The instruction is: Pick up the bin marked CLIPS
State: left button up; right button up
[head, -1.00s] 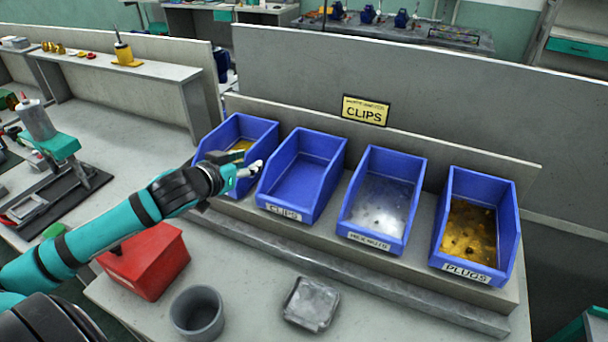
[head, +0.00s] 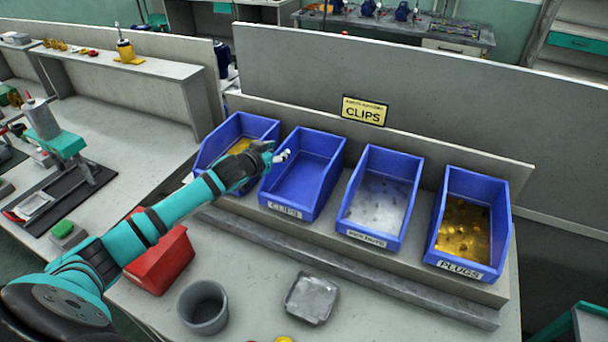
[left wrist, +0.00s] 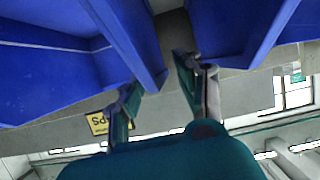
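The blue bin marked CLIPS (head: 305,172) is the second from the left in a row on the raised shelf. It looks empty, and its label (head: 285,209) faces front. My left gripper (head: 283,156) is at the bin's left wall, toward the back. In the left wrist view, which looks upside down, the gripper (left wrist: 158,80) has its two fingers apart. The end of the CLIPS bin's wall (left wrist: 135,45) shows between or just past them; I cannot tell whether they touch it. My right gripper is not in view.
A blue bin with yellow contents (head: 238,130) stands close on the left. A bin of silvery parts (head: 380,198) and the PLUGS bin (head: 468,222) stand on the right. A yellow CLIPS sign (head: 364,111) is behind.

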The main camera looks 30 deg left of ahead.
pick_arm(q)
jog(key=shift+x, duration=0.95)
jog(key=shift+c, duration=0.2)
grip_shut()
